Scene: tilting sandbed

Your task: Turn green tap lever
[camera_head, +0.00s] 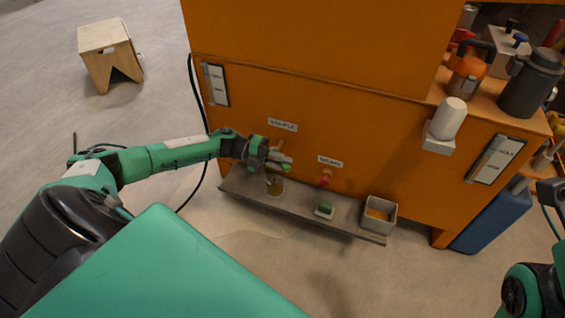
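The orange cabinet (300,90) has a tap under a label (283,125) that seems to read "SAMPLE". A small green piece, likely the green tap lever (286,167), shows at the fingers of my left gripper (277,158). The gripper is at the tap, and its fingers hide most of it. I cannot tell whether they touch or grip the lever. A clear container with brownish contents (276,186) stands below on the grey shelf (345,222). Only part of my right arm shows, at the right edge.
A red knob (325,179) sits right of the tap under another label. The shelf also holds a small green-topped block (324,210) and a grey open box (378,214). A white bottle (448,118) and a dark jug (530,85) are at upper right. A wooden stool (107,50) stands far left.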

